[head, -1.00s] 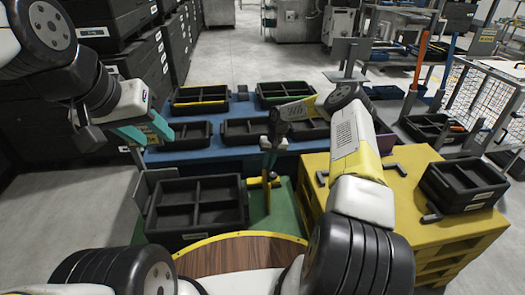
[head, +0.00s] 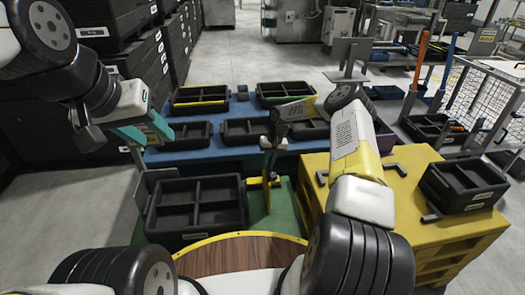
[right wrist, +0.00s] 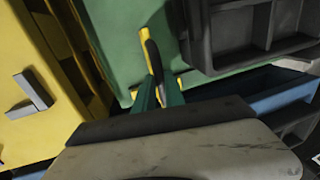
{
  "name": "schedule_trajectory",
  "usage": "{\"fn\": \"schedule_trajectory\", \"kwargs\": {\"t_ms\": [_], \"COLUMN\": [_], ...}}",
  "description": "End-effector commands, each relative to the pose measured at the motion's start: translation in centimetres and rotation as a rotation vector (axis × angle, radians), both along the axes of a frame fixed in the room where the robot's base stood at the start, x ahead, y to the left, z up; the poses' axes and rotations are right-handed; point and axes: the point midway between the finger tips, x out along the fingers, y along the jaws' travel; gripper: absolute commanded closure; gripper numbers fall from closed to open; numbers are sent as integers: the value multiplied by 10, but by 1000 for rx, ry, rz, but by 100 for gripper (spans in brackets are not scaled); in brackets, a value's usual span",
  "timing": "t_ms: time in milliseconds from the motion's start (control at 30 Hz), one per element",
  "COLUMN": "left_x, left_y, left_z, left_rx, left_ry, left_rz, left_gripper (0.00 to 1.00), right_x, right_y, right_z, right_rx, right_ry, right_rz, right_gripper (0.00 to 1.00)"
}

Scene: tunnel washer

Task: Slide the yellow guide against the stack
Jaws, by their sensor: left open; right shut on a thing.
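A black divided tray (head: 197,236) stands as the stack on the green surface (head: 285,215), at lower left of centre in the head view. The yellow guide (head: 253,183) is a small yellow piece close to the tray's right side. Whether it touches the tray is unclear. My right gripper (head: 270,158) points down over it. In the right wrist view, a yellow bar of the guide (right wrist: 146,48) runs up from the shut teal fingers (right wrist: 157,92), with the tray (right wrist: 225,60) beside it. My left gripper (head: 146,131) is open and empty, above and left of the tray.
A blue platform (head: 190,155) behind holds several black trays. A yellow stand (head: 420,205) at right carries another black tray (head: 463,187) and small dark brackets. A grey upright plate (head: 142,190) stands at the tray's left. A round wooden top (head: 235,257) is in front.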

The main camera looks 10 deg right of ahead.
Motion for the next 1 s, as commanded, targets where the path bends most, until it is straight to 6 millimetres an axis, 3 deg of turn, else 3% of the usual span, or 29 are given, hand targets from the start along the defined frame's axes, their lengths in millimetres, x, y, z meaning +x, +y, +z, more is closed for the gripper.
{"fn": "schedule_trajectory", "kwargs": {"t_ms": [133, 400, 500, 633, 933, 967, 1000], "left_x": [0, 0, 0, 0, 0, 0, 0], "left_y": [0, 0, 0, 0, 0, 0, 0], "left_z": [0, 0, 0, 0, 0, 0, 0], "left_rx": [0, 0, 0, 0, 0, 0, 0], "left_ry": [0, 0, 0, 0, 0, 0, 0], "left_rz": [0, 0, 0, 0, 0, 0, 0], "left_gripper": [58, 58, 58, 58, 58, 58, 58], "right_x": [1, 1, 1, 1, 1, 1, 1], "right_y": [22, 96, 114, 126, 128, 128, 128], "right_z": [1, 1, 1, 1, 1, 1, 1], "right_rx": [0, 1, 1, 2, 5, 5, 5], "right_ry": [-1, -2, -2, -1, -2, -2, -2], "right_rz": [7, 6, 4, 2, 1, 1, 1], "right_gripper": [100, 100, 100, 100, 100, 82, 74]}}
